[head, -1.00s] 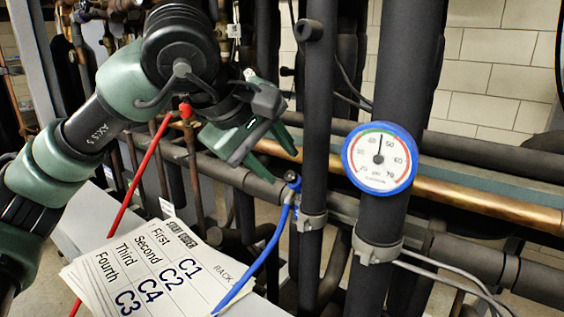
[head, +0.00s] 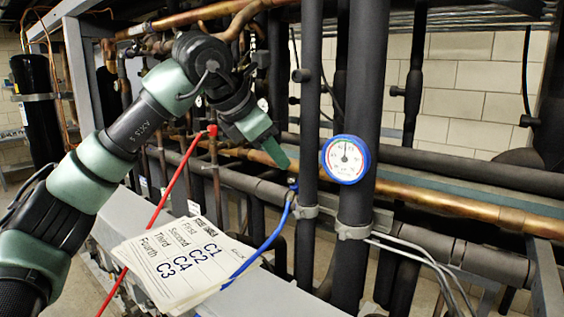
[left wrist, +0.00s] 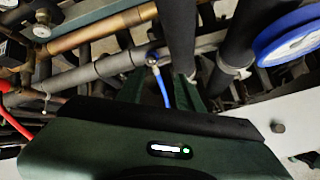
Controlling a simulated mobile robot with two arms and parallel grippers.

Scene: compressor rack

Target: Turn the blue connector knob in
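The blue connector knob (head: 293,187) sits at the top of the blue hose (head: 268,243), beside a dark vertical pipe in the head view. In the left wrist view the knob (left wrist: 152,59) shows beyond the fingertips, with the hose running down between the fingers. My left gripper (head: 279,158) is just above and slightly left of the knob in the head view, apart from it. In the left wrist view the left gripper (left wrist: 160,90) has its two green fingers spread, with nothing held. My right gripper is not in view.
A blue-rimmed gauge (head: 346,159) is on the thick pipe to the right. A red hose (head: 165,195) with a red knob (head: 212,131) is to the left. A paper sheet (head: 185,262) listing C1, C2, C4, C3 lies below. Dark vertical pipes (head: 310,110) stand close by the knob.

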